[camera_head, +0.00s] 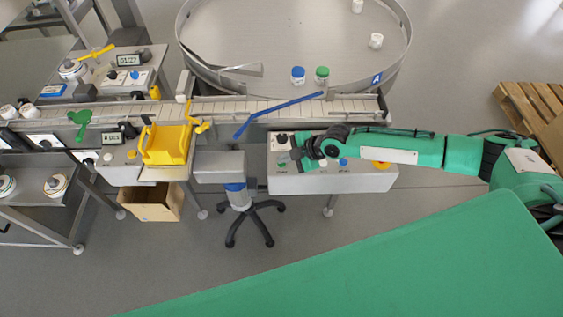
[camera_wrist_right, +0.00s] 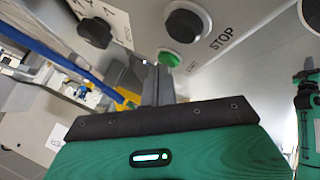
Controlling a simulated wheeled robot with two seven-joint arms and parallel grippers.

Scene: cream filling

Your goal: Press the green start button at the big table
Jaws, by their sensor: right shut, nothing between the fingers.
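The big round table (camera_head: 225,30) has a low metal rim and a blue "A" sign. In front of it is a grey control box (camera_head: 340,182) with knobs and buttons on its sloped face. In the right wrist view the green start button (camera_wrist_right: 168,57) sits beside a black knob and the STOP lettering. My right gripper (camera_wrist_right: 157,72) is shut and empty, its tips just below the button in that picture; I cannot tell whether they touch it. In the head view my right arm reaches in from the right, and its gripper (camera_head: 298,158) is over the box's left part. My left gripper is not in view.
A conveyor (camera_head: 235,108) with a blue guide bar (camera_head: 277,114) runs behind the box. Jars with blue (camera_head: 298,75) and green (camera_head: 322,76) lids stand on the table. A wheeled stool (camera_head: 240,200) is left of the box. A pallet (camera_head: 535,110) lies at right.

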